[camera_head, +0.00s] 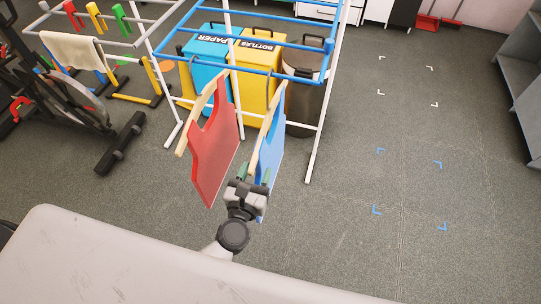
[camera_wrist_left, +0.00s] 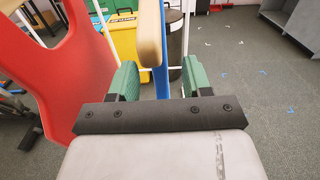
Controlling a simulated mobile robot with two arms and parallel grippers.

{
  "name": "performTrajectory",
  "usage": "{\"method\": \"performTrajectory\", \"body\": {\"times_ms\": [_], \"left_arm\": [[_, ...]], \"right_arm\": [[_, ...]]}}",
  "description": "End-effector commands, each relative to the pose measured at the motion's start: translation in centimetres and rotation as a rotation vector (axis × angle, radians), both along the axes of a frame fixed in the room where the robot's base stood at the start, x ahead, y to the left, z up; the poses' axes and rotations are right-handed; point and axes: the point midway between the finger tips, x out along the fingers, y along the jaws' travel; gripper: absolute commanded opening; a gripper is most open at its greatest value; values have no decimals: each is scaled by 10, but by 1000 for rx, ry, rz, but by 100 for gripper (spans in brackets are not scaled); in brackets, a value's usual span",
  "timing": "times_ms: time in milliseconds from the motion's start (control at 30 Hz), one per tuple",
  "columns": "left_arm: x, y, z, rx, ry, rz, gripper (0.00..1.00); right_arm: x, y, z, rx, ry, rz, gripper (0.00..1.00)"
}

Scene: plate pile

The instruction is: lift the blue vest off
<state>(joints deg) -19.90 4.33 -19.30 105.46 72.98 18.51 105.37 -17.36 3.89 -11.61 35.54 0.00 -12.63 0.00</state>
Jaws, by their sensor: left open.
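The blue vest (camera_head: 272,138) hangs on a pale wooden hanger (camera_head: 258,140) from the blue rail of the rack, to the right of the red vest (camera_head: 213,150). My left gripper (camera_head: 252,178) is open at the lower front edge of the blue vest and hides part of it. In the left wrist view, the blue vest (camera_wrist_left: 163,78) shows edge-on between my left gripper's green finger pads (camera_wrist_left: 158,82), with gaps at both sides. The wooden hanger (camera_wrist_left: 150,35) is seen above it. My right gripper is not in view.
The rack (camera_head: 314,150) has white posts and blue rails (camera_head: 240,64). Behind it stand a blue bin (camera_head: 205,70), a yellow bin (camera_head: 253,85) and a dark bin (camera_head: 305,105). An exercise machine (camera_head: 70,95) is at left. The floor at right is clear, with corner marks.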

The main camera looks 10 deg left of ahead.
Motion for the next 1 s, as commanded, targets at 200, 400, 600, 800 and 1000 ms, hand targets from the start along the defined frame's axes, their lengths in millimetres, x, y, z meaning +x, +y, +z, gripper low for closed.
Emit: {"method": "performTrajectory", "body": {"times_ms": [200, 400, 600, 800, 1000], "left_arm": [[27, 0, -2, 4, -1, -1, 49], [51, -1, -4, 2, 0, 0, 49], [54, -1, -5, 3, 1, 0, 49], [53, -1, -5, 3, 1, -1, 31], [53, -1, -5, 4, 1, -1, 0]], "right_arm": [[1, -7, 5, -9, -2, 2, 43], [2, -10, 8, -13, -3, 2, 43], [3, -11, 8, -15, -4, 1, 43], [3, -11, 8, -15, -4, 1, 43], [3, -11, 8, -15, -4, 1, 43]]}}
